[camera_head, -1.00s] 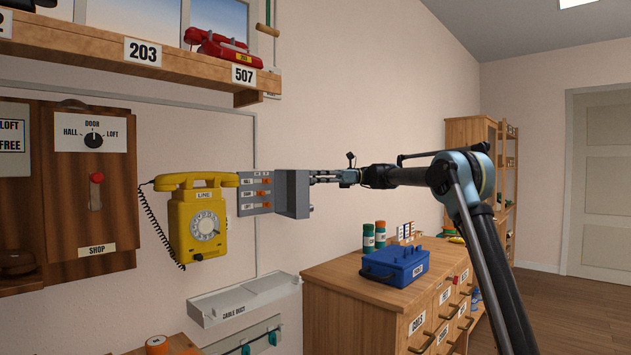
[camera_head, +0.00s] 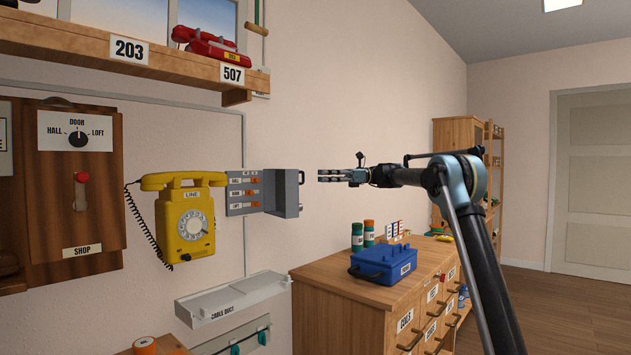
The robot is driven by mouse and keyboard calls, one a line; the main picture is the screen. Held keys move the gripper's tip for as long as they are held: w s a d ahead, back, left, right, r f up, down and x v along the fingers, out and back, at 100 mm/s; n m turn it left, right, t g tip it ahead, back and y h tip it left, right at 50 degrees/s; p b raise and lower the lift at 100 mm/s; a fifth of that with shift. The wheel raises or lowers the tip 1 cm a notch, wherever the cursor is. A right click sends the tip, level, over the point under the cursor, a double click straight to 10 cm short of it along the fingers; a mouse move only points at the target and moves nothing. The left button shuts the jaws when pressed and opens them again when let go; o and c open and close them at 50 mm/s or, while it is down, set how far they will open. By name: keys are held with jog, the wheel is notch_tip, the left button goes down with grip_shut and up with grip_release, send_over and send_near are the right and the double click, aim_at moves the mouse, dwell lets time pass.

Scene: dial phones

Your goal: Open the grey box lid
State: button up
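The grey box (camera_head: 246,193) hangs on the wall right of the yellow phone, with rows of labels and orange switches showing inside. Its grey lid (camera_head: 284,193) stands swung out from the wall at the box's right side. A dark handle (camera_head: 301,190) is on the lid's right face. My gripper (camera_head: 320,176) is to the right of the handle, apart from it, with a strip of wall visible between. Its fingers point left, look parted and hold nothing, though they are small in this view.
A yellow phone (camera_head: 188,222) hangs just left of the box. A shelf (camera_head: 120,50) is above left. The wall around my gripper is clear.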

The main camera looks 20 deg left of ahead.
jog(key=v, duration=0.3)
jog(key=shift+w+d, duration=0.15)
dwell(0.4)
jog(key=s+d+f+n+t+h, duration=0.35)
jog(key=s+d+f, duration=0.45)
jog(key=s+d, duration=0.4)
jog(key=s+d+f+n+t+h, duration=0.25)
jog(key=s+d+f+t, duration=0.35)
jog(key=s+d, duration=0.55)
jog(key=s+d+f+n+h, duration=0.2)
jog(key=s+d+f+h, duration=0.1)
jog(key=s+d+f, duration=0.5)
jog(key=s+d+f+n+t+h, duration=0.1)
jog(key=s+d+f+n+h, duration=0.1)
jog(key=s+d+f, duration=0.6)
jog(key=s+d+f+n+t+h, duration=0.1)
jog(key=s+d+f+h, duration=0.3)
jog(key=s+d+f, duration=0.4)
notch_tip(320, 180, down, 8)
jog(key=shift+s+d+r+n, duration=0.1)
jog(key=shift+s+d+n, duration=0.05)
jog(key=shift+d+n, duration=0.3)
